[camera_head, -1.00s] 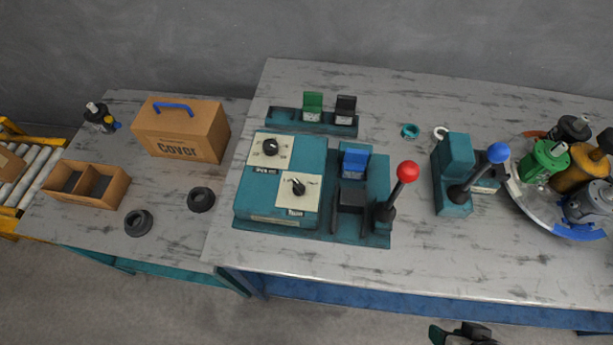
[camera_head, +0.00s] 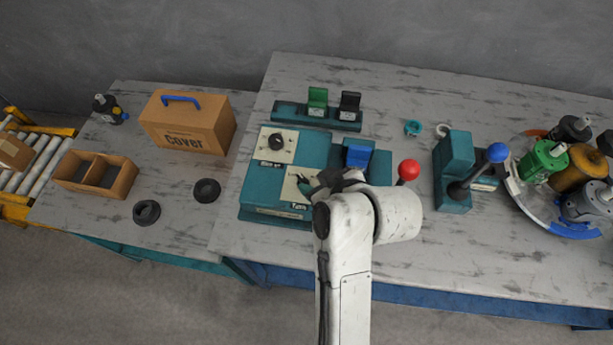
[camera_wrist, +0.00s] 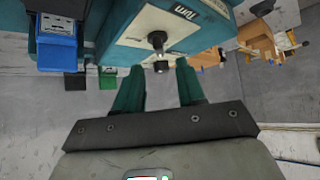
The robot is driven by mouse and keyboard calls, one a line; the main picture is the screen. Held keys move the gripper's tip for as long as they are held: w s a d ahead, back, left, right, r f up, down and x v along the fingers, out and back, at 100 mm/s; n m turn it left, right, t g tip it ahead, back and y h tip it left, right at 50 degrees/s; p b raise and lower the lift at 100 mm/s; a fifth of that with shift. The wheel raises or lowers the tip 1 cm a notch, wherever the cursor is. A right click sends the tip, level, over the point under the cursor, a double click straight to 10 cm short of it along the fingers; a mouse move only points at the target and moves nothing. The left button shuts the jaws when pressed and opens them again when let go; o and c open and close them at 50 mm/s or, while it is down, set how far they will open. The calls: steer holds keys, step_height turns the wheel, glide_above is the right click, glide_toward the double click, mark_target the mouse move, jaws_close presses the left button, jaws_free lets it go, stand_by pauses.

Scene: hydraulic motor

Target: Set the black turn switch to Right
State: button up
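The black turn switch (camera_wrist: 157,41) shows in the wrist view on a white plate with the upside-down word Turn. It lies ahead of my fingertips, roughly in line with the gap between them; its exact setting is hard to read. In the head view my gripper (camera_head: 306,184) is over the lower white plate (camera_head: 293,196) of the teal control box, and gripper and arm hide the switch. In the wrist view my gripper (camera_wrist: 158,78) is open, its two green fingers apart with nothing between them.
Another black knob (camera_head: 276,141) sits on the upper plate. A blue switch (camera_head: 357,156) and a red-balled lever (camera_head: 408,170) stand right of the box, close to my arm. Green (camera_head: 317,101) and black (camera_head: 349,105) switches stand behind. A cardboard box (camera_head: 188,124) is at left.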

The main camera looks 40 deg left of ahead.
mark_target(303, 179)
steer(key=x, duration=0.5)
steer(key=shift+a+f, duration=0.15)
steer(key=shift+f, duration=0.15)
steer(key=shift+w, duration=0.1)
jaws_close()
